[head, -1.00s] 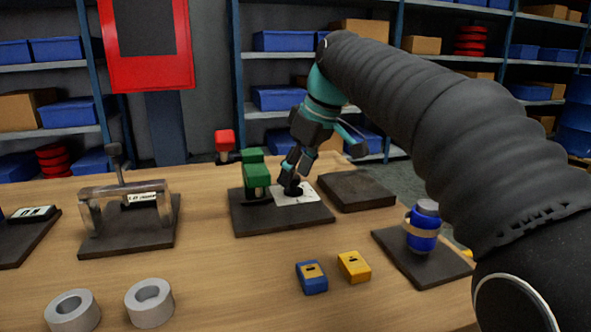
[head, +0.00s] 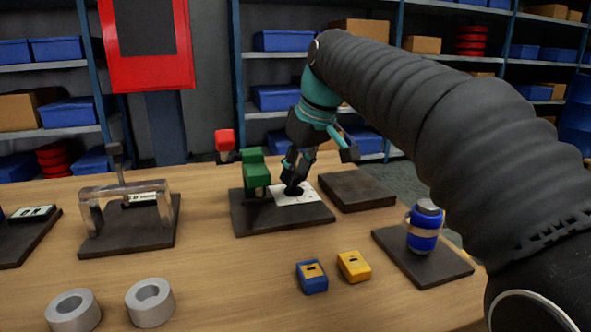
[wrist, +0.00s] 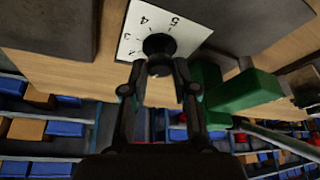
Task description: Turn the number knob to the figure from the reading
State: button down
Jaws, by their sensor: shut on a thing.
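The number knob (head: 292,190) is a small black knob on a white dial plate (head: 310,197), which lies on a dark base board. In the wrist view the knob (wrist: 158,46) sits between my fingertips, and the dial plate (wrist: 190,33) shows figures, among them 4 and 5. My gripper (head: 291,183) points down from above and is shut on the knob; in the wrist view its two fingers (wrist: 158,66) close on either side of it. The knob's pointer and the figure it faces cannot be made out.
A green block-shaped fixture (head: 256,172) stands just left of the dial, near my gripper, and also shows in the wrist view (wrist: 240,92). A bare dark board (head: 356,190) lies to the right. A blue canister (head: 424,228), blue block (head: 311,278) and yellow block (head: 353,266) stand nearer.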

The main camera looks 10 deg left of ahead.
jog(key=m+h, duration=0.1)
jog(key=m, duration=0.2)
jog(key=m+t+h, duration=0.1)
jog(key=m, duration=0.2)
jog(key=shift+s+a, duration=0.15)
jog(key=shift+s, duration=0.05)
jog(key=shift+m, duration=0.3)
jog(key=c, duration=0.9)
grip_release()
jog(key=shift+r, duration=0.1)
jog(key=v, duration=1.1)
jog(key=shift+s+r, duration=0.3)
jog(key=shift+s, duration=0.1)
jog(key=shift+a, duration=0.1)
